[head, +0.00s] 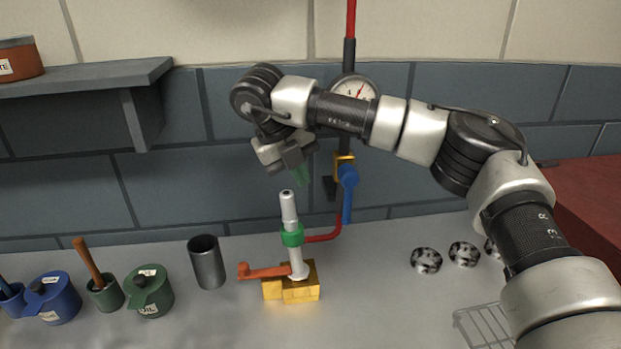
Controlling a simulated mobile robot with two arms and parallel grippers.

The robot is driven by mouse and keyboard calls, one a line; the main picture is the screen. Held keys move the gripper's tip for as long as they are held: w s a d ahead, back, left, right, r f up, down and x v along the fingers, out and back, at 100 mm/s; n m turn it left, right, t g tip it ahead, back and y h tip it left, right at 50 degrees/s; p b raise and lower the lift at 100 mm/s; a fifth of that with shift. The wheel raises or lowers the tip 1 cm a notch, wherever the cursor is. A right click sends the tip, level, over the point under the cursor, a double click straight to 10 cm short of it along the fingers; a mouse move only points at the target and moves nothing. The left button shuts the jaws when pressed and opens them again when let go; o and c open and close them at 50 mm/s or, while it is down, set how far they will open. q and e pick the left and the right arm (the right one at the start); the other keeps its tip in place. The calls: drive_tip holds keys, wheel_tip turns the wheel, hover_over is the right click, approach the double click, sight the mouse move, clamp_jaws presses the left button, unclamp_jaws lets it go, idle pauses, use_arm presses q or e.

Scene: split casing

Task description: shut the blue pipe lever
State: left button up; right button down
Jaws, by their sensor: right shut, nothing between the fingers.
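The blue pipe lever (348,190) is on the dark vertical pipe by the back wall, at a yellow fitting (344,160). Its handle points down, roughly along the pipe. My right gripper (301,178) is to the left of the lever in the picture, pointing down with its fingers together and empty. A gap shows between its fingers and the lever. The right arm passes in front of the pipe above the lever and hides part of it. My left gripper is out of view.
A white post (289,207) with a green collar and an orange lever stands on a yellow base below the gripper. A gauge (355,87) sits above the lever, partly covered by my arm. A grey cup (207,262) and green can (149,290) stand left.

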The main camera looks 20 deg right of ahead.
sight(346, 196)
drive_tip(key=d+f+p, duration=0.1)
drive_tip(key=d+f, duration=0.6)
drive_tip(key=shift+s+f, duration=0.2)
drive_tip(key=shift+f, duration=0.1)
drive_tip(key=shift+w, duration=0.1)
